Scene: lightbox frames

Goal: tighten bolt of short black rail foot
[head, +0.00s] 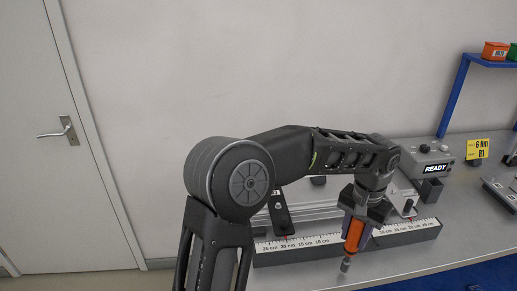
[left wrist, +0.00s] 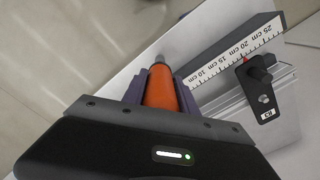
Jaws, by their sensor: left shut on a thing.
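My left gripper (head: 357,222) is shut on an orange tool (head: 354,236), which points down with its grey tip (head: 345,265) in front of the ruler. The tool also shows in the left wrist view (left wrist: 163,92) between the dark jaws. A short black rail foot (head: 281,213) sits on the rail left of my gripper. In the left wrist view the black foot (left wrist: 256,92) has a black knob, a bolt head (left wrist: 264,99) and a white label, near a red mark around 20 cm. The tool is apart from the foot and its bolt. My right gripper is not in view.
A ruler block (head: 290,250) runs along the silver rail (head: 318,215). A grey foot (head: 403,203) stands right of my gripper. Behind it are a box reading READY (head: 434,168) and a yellow 6 Nm sign (head: 478,149). The grey bench (head: 455,220) is clear at front right.

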